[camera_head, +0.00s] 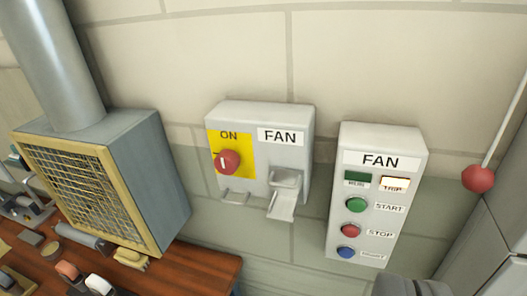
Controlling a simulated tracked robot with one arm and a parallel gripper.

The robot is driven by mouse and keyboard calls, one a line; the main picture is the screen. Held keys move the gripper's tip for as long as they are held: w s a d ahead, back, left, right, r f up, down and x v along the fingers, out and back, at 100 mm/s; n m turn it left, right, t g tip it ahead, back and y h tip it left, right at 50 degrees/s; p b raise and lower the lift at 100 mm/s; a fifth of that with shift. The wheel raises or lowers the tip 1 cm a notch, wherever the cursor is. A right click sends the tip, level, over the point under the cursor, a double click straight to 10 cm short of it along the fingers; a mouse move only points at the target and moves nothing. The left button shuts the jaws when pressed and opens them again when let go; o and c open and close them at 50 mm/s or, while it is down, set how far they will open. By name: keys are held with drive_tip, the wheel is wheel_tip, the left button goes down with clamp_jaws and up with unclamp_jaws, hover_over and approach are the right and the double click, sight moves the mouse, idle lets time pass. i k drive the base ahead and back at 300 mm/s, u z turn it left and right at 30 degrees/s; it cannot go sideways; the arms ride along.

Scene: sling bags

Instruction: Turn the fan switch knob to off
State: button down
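The fan switch box (255,145) is light grey, labelled FAN, and mounted on the wall near the middle of the view. Its round red knob (227,161) sits on a yellow plate (243,158) at the box's left. The word ON shows above the knob, and a pale mark on the knob points roughly up towards it. No OFF label can be made out. A dark grey part at the bottom right edge looks like the top of my gripper (411,287). It is below and right of the switch box, apart from it, and its fingers are mostly cut off.
A second FAN box (375,195) with green, red and blue buttons hangs right of the switch. A red ball-ended lever (478,179) is at the far right. A yellow-framed vent with a duct (85,185) stands left, above a cluttered wooden bench (195,265).

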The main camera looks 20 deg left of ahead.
sight(227, 161)
drive_tip(key=z, duration=1.55)
drive_tip(key=k, duration=1.35)
drive_tip(key=u, duration=1.05)
drive_tip(key=i, duration=1.05)
drive_tip(key=z, duration=0.05)
